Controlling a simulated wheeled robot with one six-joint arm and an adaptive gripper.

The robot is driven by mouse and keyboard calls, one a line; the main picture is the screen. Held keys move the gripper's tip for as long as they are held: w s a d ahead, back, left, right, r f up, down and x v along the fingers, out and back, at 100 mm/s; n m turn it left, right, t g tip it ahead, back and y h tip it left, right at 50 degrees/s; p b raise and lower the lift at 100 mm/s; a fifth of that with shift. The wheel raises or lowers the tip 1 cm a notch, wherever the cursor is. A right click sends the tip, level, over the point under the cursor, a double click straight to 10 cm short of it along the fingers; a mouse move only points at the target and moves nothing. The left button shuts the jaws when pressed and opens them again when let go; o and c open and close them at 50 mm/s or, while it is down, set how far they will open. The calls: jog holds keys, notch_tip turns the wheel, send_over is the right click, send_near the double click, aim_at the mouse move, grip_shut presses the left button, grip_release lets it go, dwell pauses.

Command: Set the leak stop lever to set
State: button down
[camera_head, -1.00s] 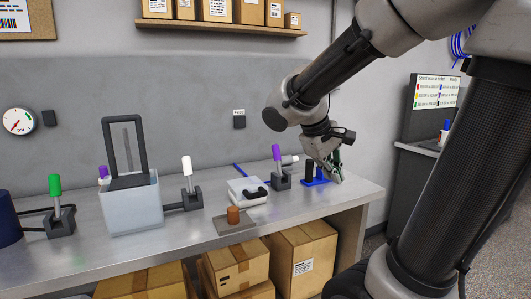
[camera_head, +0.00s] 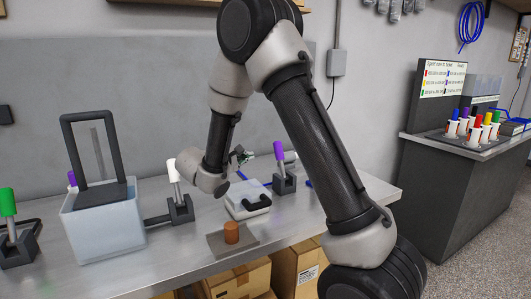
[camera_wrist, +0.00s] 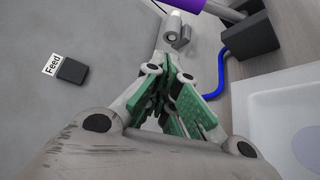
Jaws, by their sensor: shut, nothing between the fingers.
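Several levers on dark bases line the bench; no label shows which one is the leak stop lever. They include a white-handled lever (camera_head: 173,170), a purple-handled lever (camera_head: 279,152) and a green-handled lever (camera_head: 7,203) at the left edge. My gripper (camera_head: 241,154) is above the back of the bench, between the white and purple levers, partly hidden by my arm. In the wrist view my gripper (camera_wrist: 172,65), with green pads, is shut and empty. A purple handle (camera_wrist: 188,4) crosses the top edge there, apart from the fingers.
A clear bin (camera_head: 105,228) with a dark frame stands left of the white lever. A white case (camera_head: 247,206) and a copper cylinder on a plate (camera_head: 231,232) lie in front. A "Feed" label (camera_wrist: 50,64) is on the wall. A side counter (camera_head: 440,150) holds several coloured tools.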

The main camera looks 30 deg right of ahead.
aim_at(281, 161)
jog(key=shift+d, duration=0.1)
jog(key=w+d, duration=0.1)
jog(key=d, duration=0.8)
jog(key=shift+w+f, duration=0.35)
jog(key=shift+d, duration=0.1)
